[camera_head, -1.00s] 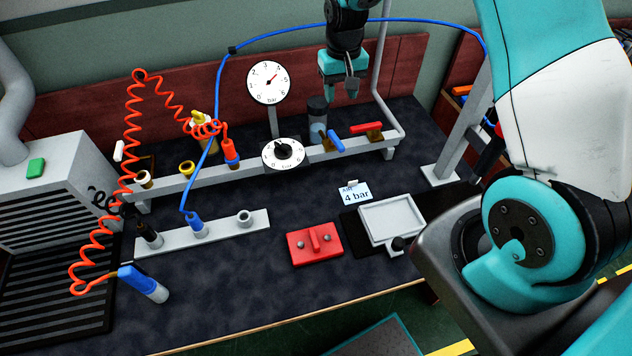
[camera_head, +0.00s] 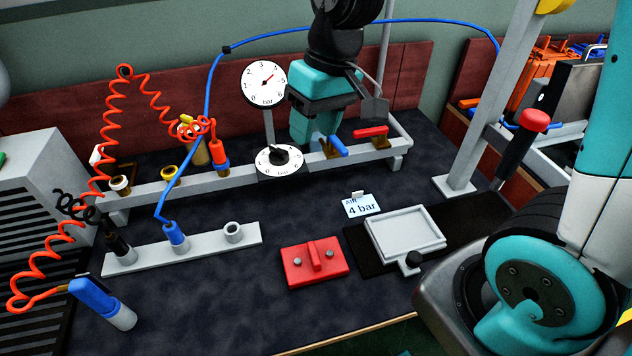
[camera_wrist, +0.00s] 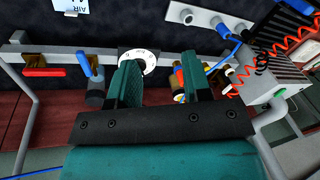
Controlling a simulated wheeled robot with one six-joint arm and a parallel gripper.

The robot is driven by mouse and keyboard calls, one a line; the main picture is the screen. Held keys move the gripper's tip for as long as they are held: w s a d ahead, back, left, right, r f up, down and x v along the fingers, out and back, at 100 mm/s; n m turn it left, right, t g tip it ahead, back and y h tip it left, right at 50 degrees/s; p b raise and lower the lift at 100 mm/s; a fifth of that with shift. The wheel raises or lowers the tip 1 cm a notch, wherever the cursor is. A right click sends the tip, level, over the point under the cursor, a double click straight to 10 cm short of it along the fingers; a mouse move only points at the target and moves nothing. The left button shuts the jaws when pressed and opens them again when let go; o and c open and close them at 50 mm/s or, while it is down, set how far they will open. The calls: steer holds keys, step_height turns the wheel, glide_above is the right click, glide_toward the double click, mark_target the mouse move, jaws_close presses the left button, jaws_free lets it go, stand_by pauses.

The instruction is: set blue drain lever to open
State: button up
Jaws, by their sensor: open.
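The blue drain lever (camera_head: 337,146) sits near the right end of the grey rail, on a brass fitting. It slants toward the table's front, and it also shows in the wrist view (camera_wrist: 84,63), left of the fingers. My gripper (camera_head: 313,136) is open and comes down just left of the blue lever, close to the rail. In the wrist view my gripper (camera_wrist: 160,82) has its two teal fingers apart with nothing held. The lever lies outside them. The gripper hides the dark cylinder below the lever in the head view; part of it shows in the wrist view (camera_wrist: 95,97).
A red lever (camera_head: 371,132) lies along the rail right of the blue one. The white dial (camera_head: 279,160) and gauge (camera_head: 263,83) stand left of my gripper. Red coiled hose (camera_head: 101,150) and blue hose (camera_head: 206,110) hang left. The table front right of the red block (camera_head: 300,268) holds a tray (camera_head: 405,262).

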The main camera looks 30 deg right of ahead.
steer(key=s+a+f+n+b, duration=0.1)
steer(key=s+a+n+b, duration=0.1)
steer(key=s, duration=0.4)
steer(key=shift+s+a+f+y+b, duration=0.25)
steer(key=shift+a+f+y+b, duration=0.2)
steer(key=shift+b, duration=0.25)
